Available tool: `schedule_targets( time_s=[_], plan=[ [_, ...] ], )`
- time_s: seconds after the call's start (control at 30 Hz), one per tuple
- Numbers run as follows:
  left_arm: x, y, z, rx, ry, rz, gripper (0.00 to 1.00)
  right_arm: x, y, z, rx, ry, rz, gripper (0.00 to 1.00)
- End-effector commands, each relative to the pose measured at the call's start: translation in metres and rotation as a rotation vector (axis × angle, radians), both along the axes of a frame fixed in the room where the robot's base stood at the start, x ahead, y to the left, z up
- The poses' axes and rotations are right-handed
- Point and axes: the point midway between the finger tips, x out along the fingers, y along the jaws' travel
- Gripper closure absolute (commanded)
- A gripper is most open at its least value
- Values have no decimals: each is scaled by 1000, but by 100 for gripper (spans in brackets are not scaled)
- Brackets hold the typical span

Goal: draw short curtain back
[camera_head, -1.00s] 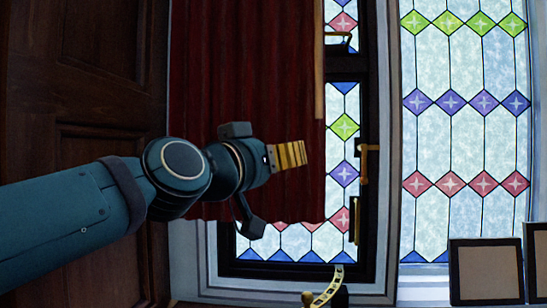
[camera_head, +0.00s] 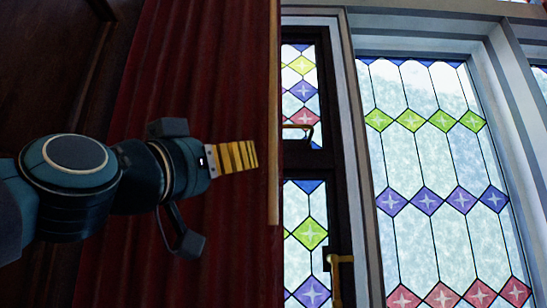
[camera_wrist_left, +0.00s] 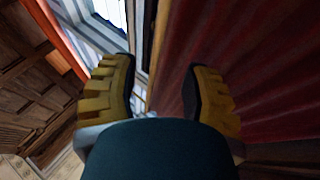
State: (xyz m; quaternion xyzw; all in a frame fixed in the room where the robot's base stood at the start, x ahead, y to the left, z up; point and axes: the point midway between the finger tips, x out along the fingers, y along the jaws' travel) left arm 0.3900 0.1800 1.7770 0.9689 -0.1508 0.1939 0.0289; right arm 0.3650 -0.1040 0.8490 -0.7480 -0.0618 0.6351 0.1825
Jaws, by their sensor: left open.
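The short curtain (camera_head: 210,60) is dark red and hangs in folds over the left part of the window in the head view. A thin tan rod or strip (camera_head: 273,110) runs down its right edge. My left gripper (camera_head: 240,157) is in front of the curtain, its yellow fingertips just left of the strip in the picture. In the left wrist view the gripper (camera_wrist_left: 160,88) is open, its two fingers spread apart. The strip (camera_wrist_left: 158,60) shows between them and the curtain (camera_wrist_left: 260,60) fills the right side. Whether a finger touches the cloth I cannot tell. My right gripper is not in view.
A dark-framed stained-glass casement (camera_head: 310,235) with brass handles (camera_head: 337,265) is right of the curtain. A larger stained-glass pane (camera_head: 425,165) lies farther right. Dark wood panelling (camera_head: 50,60) stands at the left.

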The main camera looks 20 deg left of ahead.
Motion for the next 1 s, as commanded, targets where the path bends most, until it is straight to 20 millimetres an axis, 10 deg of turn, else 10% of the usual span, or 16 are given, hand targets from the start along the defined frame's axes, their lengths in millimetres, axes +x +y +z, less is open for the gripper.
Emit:
schedule_targets(
  time_s=[0.5, 1.0],
  plan=[
    [85, -25, 39, -4, 5, -1, 53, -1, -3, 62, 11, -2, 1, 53],
    [112, -36, 48, -2, 2, -1, 53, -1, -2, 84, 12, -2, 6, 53]
  ],
)
